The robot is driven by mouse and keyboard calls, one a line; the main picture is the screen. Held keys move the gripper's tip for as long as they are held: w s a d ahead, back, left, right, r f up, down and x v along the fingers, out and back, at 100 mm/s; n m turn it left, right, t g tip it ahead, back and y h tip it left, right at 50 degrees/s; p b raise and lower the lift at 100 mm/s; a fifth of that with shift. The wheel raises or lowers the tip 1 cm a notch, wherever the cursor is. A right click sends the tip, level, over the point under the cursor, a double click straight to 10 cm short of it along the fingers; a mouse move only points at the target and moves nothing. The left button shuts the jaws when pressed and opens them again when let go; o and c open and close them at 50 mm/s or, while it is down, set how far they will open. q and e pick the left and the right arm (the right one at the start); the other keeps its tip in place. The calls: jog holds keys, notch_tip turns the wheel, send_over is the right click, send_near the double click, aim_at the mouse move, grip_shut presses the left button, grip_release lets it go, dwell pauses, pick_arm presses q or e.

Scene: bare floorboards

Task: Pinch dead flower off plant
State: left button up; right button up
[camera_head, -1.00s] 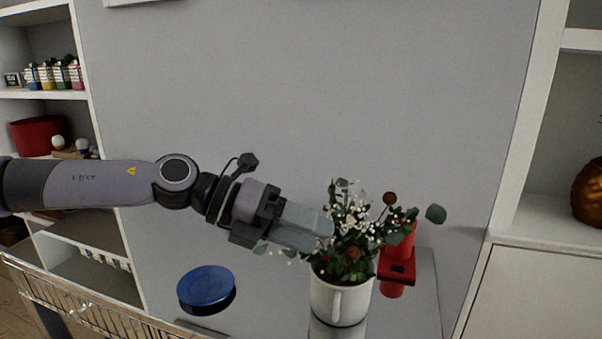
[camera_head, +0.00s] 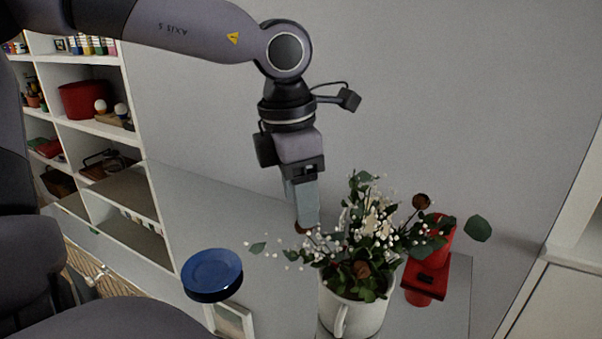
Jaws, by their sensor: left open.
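The plant (camera_head: 375,235) has green leaves and small white flowers and stands in a white mug-like pot (camera_head: 360,313) with a handle. A round brown flower head (camera_head: 421,201) sticks up at its upper right. Another brownish bloom (camera_head: 362,269) sits low among the leaves. My left gripper (camera_head: 306,226) points down at the plant's left side, its fingers open. A small brown thing (camera_head: 299,229) shows at the fingertips; I cannot tell whether it belongs to the plant or touches the fingers. My right gripper is not in view.
A red object (camera_head: 430,270) stands just right of the pot. A blue round container (camera_head: 212,272) and a framed item (camera_head: 232,321) are to the left on the grey surface (camera_head: 215,215). White shelves (camera_head: 130,90) stand at the left. Free surface lies behind the blue container.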

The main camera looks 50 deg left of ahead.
pick_arm(q)
jog(key=shift+w+d+f, duration=0.1)
jog(key=shift+f, duration=0.75)
jog(key=shift+w+d+f, duration=0.1)
jog(key=shift+f, duration=0.75)
grip_shut()
